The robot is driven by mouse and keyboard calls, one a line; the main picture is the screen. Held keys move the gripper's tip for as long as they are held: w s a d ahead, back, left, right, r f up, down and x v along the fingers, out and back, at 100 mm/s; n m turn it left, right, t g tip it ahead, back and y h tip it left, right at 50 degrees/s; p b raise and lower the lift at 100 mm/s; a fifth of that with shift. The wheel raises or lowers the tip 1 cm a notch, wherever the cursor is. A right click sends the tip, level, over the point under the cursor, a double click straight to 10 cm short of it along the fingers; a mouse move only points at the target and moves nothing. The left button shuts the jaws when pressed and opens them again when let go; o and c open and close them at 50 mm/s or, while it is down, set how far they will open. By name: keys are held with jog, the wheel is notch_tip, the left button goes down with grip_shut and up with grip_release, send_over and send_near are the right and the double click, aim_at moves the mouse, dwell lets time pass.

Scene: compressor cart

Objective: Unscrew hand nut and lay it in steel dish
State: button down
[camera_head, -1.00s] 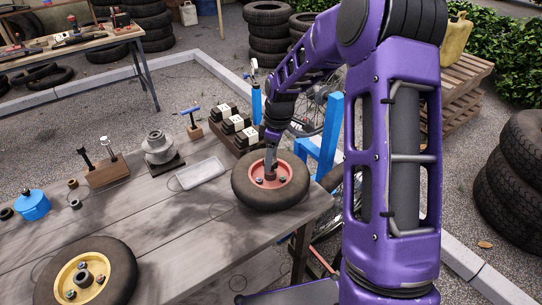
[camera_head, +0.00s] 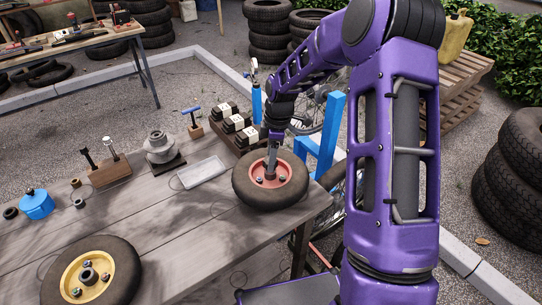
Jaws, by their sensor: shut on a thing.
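The steel dish (camera_head: 203,173) is a shallow, pale rectangular tray lying on the wooden workbench, left of a black tyre (camera_head: 245,187) with a red rim (camera_head: 288,180). It looks empty. My gripper (camera_head: 270,172) points down at the middle of the red rim, its fingers shut at the hub. The hand nut (camera_head: 269,177) shows only as a small dark reddish piece at the fingertips. The fingers hide most of it, and I cannot tell whether it is still on its thread.
A wheel with a yellow rim (camera_head: 67,279) lies at the front left. A blue pot (camera_head: 37,205), a grey stepped part (camera_head: 158,149) and a wooden block with upright tools (camera_head: 108,172) stand on the bench (camera_head: 165,225). Black-and-white boxes (camera_head: 234,124) stand behind the dish.

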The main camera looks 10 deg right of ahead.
jog(key=shift+r+n+p, duration=0.1)
jog(key=shift+n+p, duration=0.6)
jog(key=shift+n, duration=0.4)
jog(key=shift+n+p, duration=0.5)
jog(key=shift+n, duration=0.3)
jog(key=shift+n+g, duration=0.3)
jog(key=shift+n, duration=0.1)
jog(key=shift+n, duration=1.1)
jog(key=shift+f, duration=0.2)
